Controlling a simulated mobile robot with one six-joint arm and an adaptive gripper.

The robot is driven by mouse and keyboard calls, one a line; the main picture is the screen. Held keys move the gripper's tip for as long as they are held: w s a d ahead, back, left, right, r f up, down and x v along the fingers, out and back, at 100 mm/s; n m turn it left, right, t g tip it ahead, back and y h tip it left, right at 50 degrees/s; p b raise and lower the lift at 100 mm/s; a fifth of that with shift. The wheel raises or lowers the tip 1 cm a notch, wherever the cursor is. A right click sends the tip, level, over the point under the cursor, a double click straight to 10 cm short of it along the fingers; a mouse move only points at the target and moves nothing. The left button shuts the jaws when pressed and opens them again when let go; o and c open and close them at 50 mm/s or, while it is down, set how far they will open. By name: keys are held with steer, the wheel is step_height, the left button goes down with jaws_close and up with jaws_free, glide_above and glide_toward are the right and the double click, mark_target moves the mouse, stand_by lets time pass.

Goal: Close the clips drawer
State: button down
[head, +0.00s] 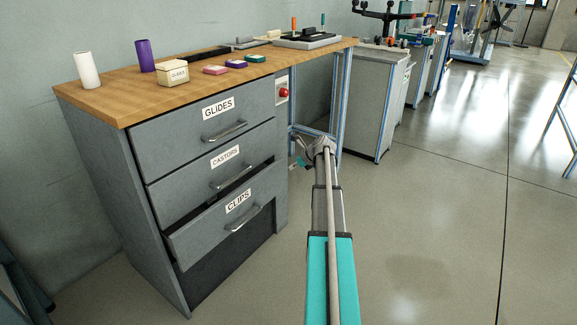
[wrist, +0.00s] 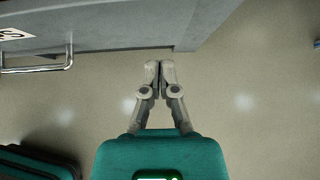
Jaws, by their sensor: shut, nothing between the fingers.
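The clips drawer (head: 222,222) is the lowest labelled drawer of the grey cabinet in the head view. It is pulled out, with a dark gap above its front. Its bar handle (head: 243,218) is below the label. In the wrist view, a drawer front (wrist: 110,28) with a bar handle (wrist: 40,69) and part of a label shows at upper left. My gripper (wrist: 159,66) is shut and empty, over the floor just in front of the right end of that front. In the head view, the gripper end is small and partly hidden by my arm, right of the cabinet.
The castors drawer (head: 205,188) and glides drawer (head: 190,138) are above. The wooden worktop (head: 130,98) holds rolls, a box and small coloured blocks. A red button (head: 283,92) is at the cabinet's right side. Open floor (head: 430,230) lies to the right.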

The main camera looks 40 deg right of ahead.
steer(key=p+v, duration=0.5)
steer(key=v, duration=0.3)
steer(key=shift+r, duration=0.15)
steer(key=shift+s, duration=0.1)
steer(key=w+a+f+n+g+y, duration=0.1)
steer(key=a+f+n+g, duration=0.15)
steer(key=a+n, duration=0.95)
steer(key=a+f+n+g, duration=0.1)
steer(key=a+n+g, duration=0.25)
steer(key=a, duration=1.75)
steer(key=s+a+n+g+h, duration=0.1)
steer(key=s+a+n, duration=0.3)
steer(key=a+n, duration=0.2)
steer(key=s+a+n+g+h+p, duration=0.1)
steer(key=s+a+n, duration=0.3)
steer(key=a, duration=0.5)
steer(key=s+a+n, duration=0.5)
steer(key=a+n, duration=0.3)
steer(key=shift+a+f+g+h, duration=0.15)
steer(key=shift+f+g+h, duration=0.25)
steer(key=shift+s, duration=0.1)
